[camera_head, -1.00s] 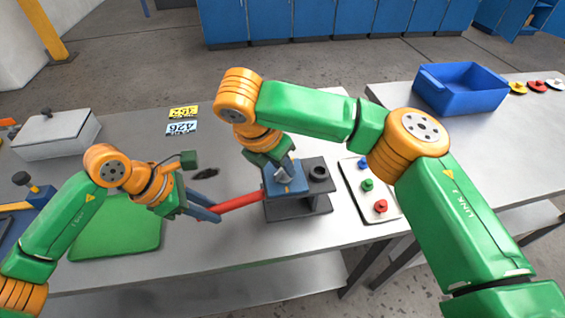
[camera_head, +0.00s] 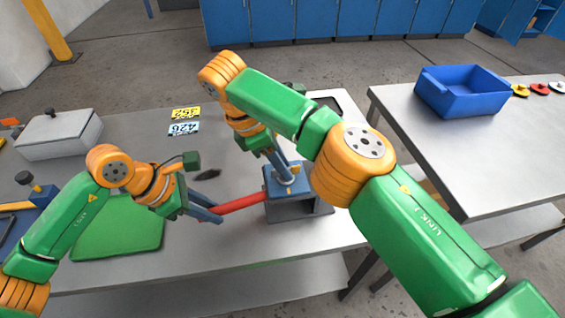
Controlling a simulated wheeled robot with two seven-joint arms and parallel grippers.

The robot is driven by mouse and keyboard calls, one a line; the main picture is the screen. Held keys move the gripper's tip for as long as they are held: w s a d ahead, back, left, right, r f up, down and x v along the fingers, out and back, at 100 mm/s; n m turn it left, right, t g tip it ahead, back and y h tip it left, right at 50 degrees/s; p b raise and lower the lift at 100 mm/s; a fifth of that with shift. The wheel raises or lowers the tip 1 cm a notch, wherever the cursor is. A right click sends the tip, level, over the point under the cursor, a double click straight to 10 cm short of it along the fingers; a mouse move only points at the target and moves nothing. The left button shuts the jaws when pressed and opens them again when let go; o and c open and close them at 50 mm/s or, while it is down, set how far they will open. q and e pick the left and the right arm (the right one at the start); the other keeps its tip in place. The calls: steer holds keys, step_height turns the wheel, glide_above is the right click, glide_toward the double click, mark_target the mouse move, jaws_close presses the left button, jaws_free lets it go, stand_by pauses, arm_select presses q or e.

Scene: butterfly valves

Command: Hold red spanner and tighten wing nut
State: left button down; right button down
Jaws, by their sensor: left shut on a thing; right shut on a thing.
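The red spanner (camera_head: 244,203) reaches from my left gripper to the blue block of the fixture (camera_head: 272,209). My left gripper (camera_head: 214,214) is shut on the spanner's left end. My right gripper (camera_head: 288,180) points down at the top of the blue block and is shut on a small yellow piece (camera_head: 296,169), which looks like the wing nut. The fingers hide most of it. The spanner's far end is hidden at the block. My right arm covers the right part of the fixture.
A green mat (camera_head: 115,235) and a grey lidded box (camera_head: 58,135) are on the left. Yellow and light-blue number tags (camera_head: 184,128) lie behind. A blue bin (camera_head: 462,92) stands on the right table (camera_head: 455,165), past a gap. A small dark object (camera_head: 207,174) lies near the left gripper.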

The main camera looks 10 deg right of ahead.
steer(key=shift+m, duration=0.3)
steer(key=c, duration=0.6)
jaws_free()
